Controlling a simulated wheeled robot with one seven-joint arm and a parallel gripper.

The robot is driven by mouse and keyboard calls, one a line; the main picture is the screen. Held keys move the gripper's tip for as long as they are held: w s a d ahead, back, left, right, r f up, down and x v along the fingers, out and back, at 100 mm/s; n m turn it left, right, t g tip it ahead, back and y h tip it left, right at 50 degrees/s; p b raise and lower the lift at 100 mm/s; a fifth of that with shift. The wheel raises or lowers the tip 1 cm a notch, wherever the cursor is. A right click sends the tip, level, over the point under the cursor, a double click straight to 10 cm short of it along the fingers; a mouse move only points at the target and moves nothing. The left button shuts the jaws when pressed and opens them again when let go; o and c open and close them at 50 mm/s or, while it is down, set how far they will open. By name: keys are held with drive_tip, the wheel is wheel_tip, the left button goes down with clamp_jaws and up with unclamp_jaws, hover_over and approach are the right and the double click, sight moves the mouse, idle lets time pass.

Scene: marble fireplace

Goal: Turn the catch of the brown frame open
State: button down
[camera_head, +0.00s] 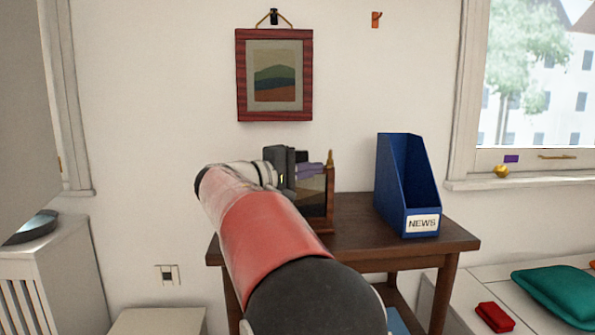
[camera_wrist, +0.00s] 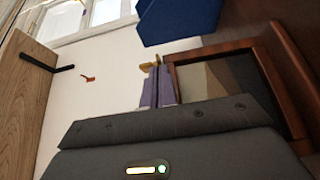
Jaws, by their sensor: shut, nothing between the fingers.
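The brown frame (camera_head: 328,202) stands upright on the dark wooden table, partly hidden behind my gripper and arm. Its edge and dark panel also show at the right of the wrist view (camera_wrist: 215,48). The brass-coloured catch (camera_head: 330,158) sticks up at the frame's top. It shows near the frame's corner in the wrist view (camera_wrist: 148,66). My gripper (camera_head: 320,168) is shut and empty, its purple fingers (camera_wrist: 157,80) right beside the catch. I cannot tell whether they touch it.
A blue NEWS file holder (camera_head: 405,190) stands on the table (camera_head: 365,237) to the right of the frame. A red-framed picture (camera_head: 243,75) hangs on the wall above. The table top between frame and holder is clear.

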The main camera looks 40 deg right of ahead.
drive_tip(key=shift+s+d, duration=0.1)
drive_tip(key=shift+d, duration=0.05)
drive_tip(key=shift+s+d+b, duration=0.6)
drive_tip(key=shift+s+b, duration=0.35)
drive_tip(key=shift+b, duration=0.05)
